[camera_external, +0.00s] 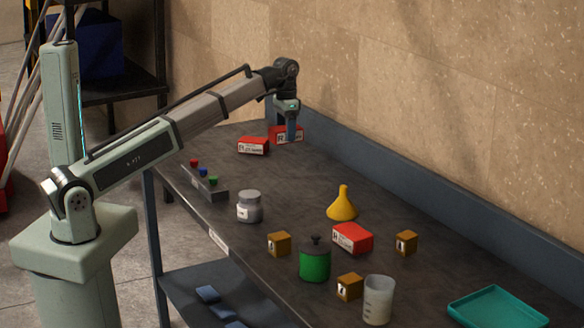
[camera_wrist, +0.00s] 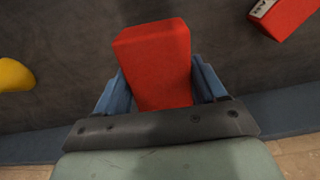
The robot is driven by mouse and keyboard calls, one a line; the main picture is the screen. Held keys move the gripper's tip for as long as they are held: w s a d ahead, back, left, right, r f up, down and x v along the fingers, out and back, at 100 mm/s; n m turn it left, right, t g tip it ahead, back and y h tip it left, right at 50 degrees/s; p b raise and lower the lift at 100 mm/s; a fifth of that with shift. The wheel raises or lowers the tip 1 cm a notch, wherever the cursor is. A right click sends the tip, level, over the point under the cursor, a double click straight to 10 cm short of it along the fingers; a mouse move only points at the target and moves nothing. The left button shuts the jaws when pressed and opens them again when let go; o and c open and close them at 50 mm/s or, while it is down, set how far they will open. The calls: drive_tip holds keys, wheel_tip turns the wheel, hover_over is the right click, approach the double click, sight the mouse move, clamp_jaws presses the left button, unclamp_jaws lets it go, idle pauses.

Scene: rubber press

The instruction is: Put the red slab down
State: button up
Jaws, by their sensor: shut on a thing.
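My gripper (camera_external: 291,132) is at the far end of the bench, near the back wall, pointing down. It is shut on a red slab (camera_external: 284,138) with a white label. In the wrist view the red slab (camera_wrist: 154,60) sits between the two blue fingers of my gripper (camera_wrist: 158,88). I cannot tell whether its underside touches the bench. A second red slab (camera_external: 254,146) lies just left of it, and its corner shows at the wrist view's upper right (camera_wrist: 284,16). A third red slab (camera_external: 352,238) lies nearer the camera.
A yellow funnel (camera_external: 343,205), grey jar (camera_external: 250,207), green canister (camera_external: 314,262), several small brown boxes (camera_external: 279,244), a beaker (camera_external: 378,300) and a teal tray (camera_external: 498,308) stand on the bench. A button block (camera_external: 205,183) is at the front edge.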

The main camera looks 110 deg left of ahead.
sight(277, 128)
drive_tip(key=s, duration=0.1)
drive_tip(key=s+a, duration=0.1)
drive_tip(key=shift+s+n, duration=0.3)
drive_tip(key=shift+s+f, duration=0.1)
drive_tip(key=shift+s, duration=0.15)
drive_tip(key=shift+s+f, duration=0.1)
drive_tip(key=shift+f, duration=4.85)
drive_tip(key=shift+f, duration=0.1)
drive_tip(key=o, duration=1.3)
wheel_tip(277, 128, up, 12)
drive_tip(key=shift+r, duration=0.15)
